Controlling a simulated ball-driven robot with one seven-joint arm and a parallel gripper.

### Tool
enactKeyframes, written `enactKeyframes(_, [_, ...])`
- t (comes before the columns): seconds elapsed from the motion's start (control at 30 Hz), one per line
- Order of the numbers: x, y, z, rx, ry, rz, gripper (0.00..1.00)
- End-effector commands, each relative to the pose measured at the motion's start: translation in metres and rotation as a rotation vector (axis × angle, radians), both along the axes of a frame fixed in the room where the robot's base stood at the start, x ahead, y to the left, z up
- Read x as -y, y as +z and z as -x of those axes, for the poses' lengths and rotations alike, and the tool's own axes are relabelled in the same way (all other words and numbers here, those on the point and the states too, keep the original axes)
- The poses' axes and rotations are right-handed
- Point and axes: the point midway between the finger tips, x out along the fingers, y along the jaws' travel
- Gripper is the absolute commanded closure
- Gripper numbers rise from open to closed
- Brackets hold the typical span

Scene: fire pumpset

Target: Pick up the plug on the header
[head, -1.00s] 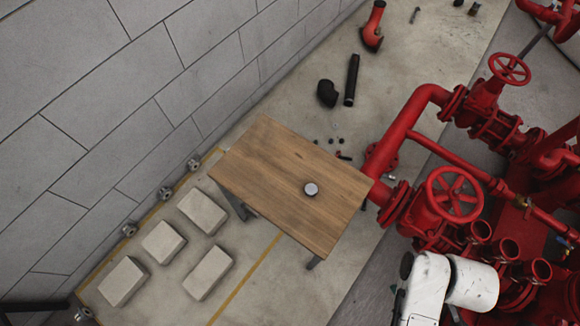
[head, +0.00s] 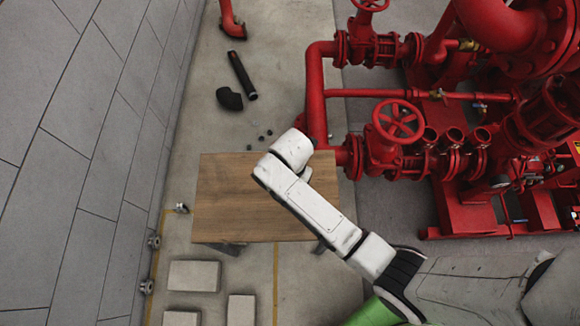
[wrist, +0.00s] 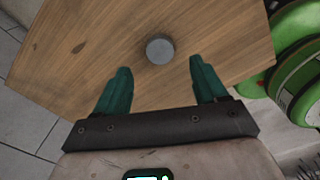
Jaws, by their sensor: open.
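A small grey round piece (wrist: 160,50), which looks like the plug, lies on the wooden table (wrist: 95,50), not on the red pipework. In the wrist view it sits just beyond the fingertips, between their lines. My gripper (wrist: 160,76) has its two dark green fingers spread apart with nothing between them. It is over the table, and the fingers do not visibly touch the plug; the height gap is hard to judge. In the head view my arm crosses the table (head: 225,200) and hides both the plug and the fingers.
Red pipework with a handwheel (head: 398,121) stands right of the table, close to its back right corner. A black pipe (head: 242,76) and a black elbow (head: 229,98) lie on the floor behind. Pale blocks (head: 194,275) lie in front. A grey wall (head: 90,150) runs along the left.

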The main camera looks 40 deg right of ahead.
Motion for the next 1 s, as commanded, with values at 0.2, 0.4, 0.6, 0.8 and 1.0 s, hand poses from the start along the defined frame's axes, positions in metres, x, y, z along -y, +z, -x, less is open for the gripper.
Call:
enactKeyframes(0.2, [0.001, -0.015, 0.0, 0.0, -0.001, 0.0, 0.29])
enactKeyframes(0.4, [0.001, -0.044, -0.001, -0.002, -0.001, 0.001, 0.29])
enactKeyframes(0.6, [0.001, -0.058, -0.001, 0.001, -0.001, 0.0, 0.29])
enactKeyframes(0.8, [0.001, -0.058, -0.001, 0.001, -0.001, 0.0, 0.29])
enactKeyframes(1.0, [0.001, -0.058, -0.001, 0.001, -0.001, 0.0, 0.47])
